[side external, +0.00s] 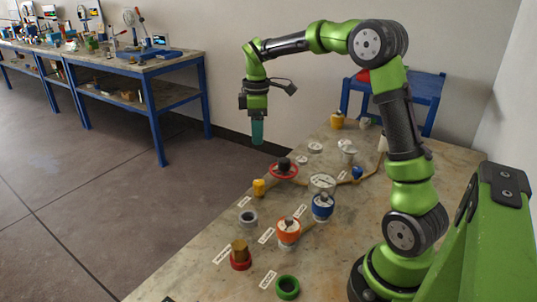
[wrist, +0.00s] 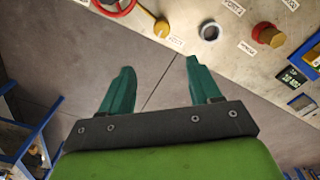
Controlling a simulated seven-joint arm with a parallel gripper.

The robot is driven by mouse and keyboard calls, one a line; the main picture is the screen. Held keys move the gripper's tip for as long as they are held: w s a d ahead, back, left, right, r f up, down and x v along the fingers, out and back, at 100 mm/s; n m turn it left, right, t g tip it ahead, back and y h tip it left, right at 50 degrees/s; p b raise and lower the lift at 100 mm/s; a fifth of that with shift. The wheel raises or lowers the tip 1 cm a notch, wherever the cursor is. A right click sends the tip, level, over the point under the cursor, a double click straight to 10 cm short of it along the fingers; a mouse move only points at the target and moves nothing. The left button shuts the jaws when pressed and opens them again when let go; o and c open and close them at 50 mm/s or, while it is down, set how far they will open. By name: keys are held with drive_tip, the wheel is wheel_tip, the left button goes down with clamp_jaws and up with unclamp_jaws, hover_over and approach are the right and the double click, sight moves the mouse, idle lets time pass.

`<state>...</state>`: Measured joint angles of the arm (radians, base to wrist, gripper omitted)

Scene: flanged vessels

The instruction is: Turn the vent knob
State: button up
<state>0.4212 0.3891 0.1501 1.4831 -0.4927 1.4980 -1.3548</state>
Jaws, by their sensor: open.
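My gripper (side external: 257,131) hangs in the air with its fingers pointing down, over the far left edge of the bench and well above it. In the wrist view my gripper (wrist: 160,66) has its two teal fingers spread wide with nothing between them, only floor behind. A small yellow knob (side external: 259,187) stands near the bench's left edge; it also shows in the wrist view (wrist: 161,28), ahead of the fingers and apart from them. A white label lies beside it, too small to read. I cannot tell for sure which fitting is the vent knob.
A red handwheel (side external: 284,171), a grey ring (side external: 248,217), a brass cylinder on a red base (side external: 240,253), an orange vessel (side external: 288,232), a blue vessel (side external: 322,206) and a green ring (side external: 287,288) crowd the bench (side external: 190,272). A blue chair (side external: 422,92) stands behind.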

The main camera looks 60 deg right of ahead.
drive_tip(key=n, duration=0.2)
approach(259, 182)
wheel_tip(259, 182, down, 9)
drive_tip(key=shift+w+r, duration=0.15)
idle(0.3)
drive_tip(key=c, duration=1)
drive_tip(key=shift+m, duration=0.3)
drive_tip(key=shift+c, duration=0.2)
